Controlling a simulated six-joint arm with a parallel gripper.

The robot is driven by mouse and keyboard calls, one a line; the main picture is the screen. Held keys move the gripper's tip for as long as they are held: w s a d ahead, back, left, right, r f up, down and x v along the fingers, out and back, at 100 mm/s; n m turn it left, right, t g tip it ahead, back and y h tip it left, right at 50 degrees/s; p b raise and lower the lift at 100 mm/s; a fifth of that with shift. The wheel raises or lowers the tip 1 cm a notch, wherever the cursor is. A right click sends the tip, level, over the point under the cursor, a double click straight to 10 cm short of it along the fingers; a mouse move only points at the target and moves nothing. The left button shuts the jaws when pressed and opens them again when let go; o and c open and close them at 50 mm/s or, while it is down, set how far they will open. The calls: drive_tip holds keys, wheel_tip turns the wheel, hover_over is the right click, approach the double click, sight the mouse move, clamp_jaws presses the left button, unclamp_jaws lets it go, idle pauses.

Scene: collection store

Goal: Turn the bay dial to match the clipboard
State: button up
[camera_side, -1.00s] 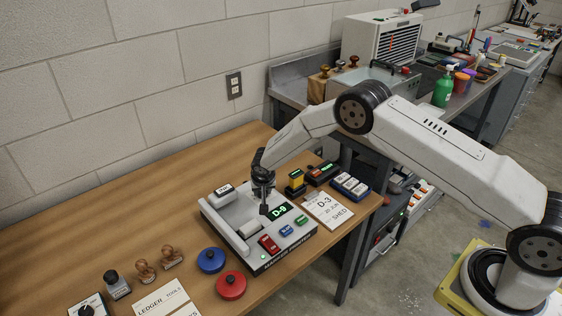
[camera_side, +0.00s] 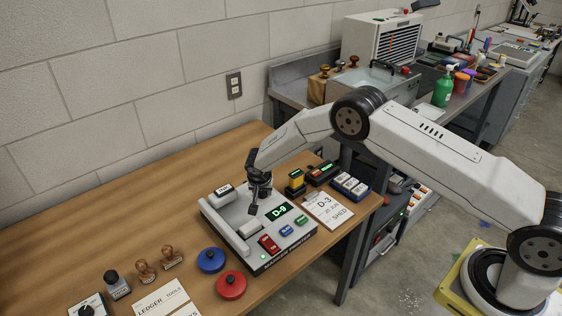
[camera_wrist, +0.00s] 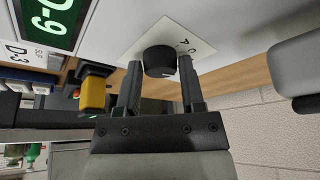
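The machine (camera_side: 222,222) on the wooden bench has a green-lit display (camera_side: 279,211) reading D-9, which also shows at the upper left of the wrist view (camera_wrist: 48,20). The clipboard card (camera_side: 328,208), to the right of the machine, reads D-3. A black dial (camera_wrist: 159,61) shows in the wrist view on a white plate with the letters A and C visible. My gripper (camera_wrist: 160,77) is open, one finger on each side of the dial, with small gaps. In the side view my gripper (camera_side: 253,211) hides the dial.
The machine carries red (camera_side: 269,244), blue (camera_side: 286,231) and green (camera_side: 301,220) keys. Blue (camera_side: 211,260) and red (camera_side: 231,285) round pieces lie in front.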

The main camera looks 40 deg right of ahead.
sight(262, 204)
drive_tip(key=shift+o, duration=1.3)
drive_tip(key=shift+r, duration=0.15)
drive_tip(key=shift+v, duration=3.7)
drive_tip(key=shift+s+a, duration=0.1)
drive_tip(key=s+d+r+n+y, duration=0.1)
drive_tip(key=s+r+n, duration=0.2)
drive_tip(key=s, duration=0.7)
drive_tip(key=s+d+r+n+y, duration=0.1)
drive_tip(key=s+r, duration=0.4)
drive_tip(key=s, duration=0.5)
drive_tip(key=s+d+r+n+y, duration=0.1)
drive_tip(key=s+d+r+n, duration=0.2)
drive_tip(key=s, duration=0.7)
wheel_tip(262, 204, up, 2)
drive_tip(key=shift+s+r+n+g, duration=0.1)
drive_tip(key=shift+s+n+g, duration=0.25)
drive_tip(key=shift+n, duration=0.45)
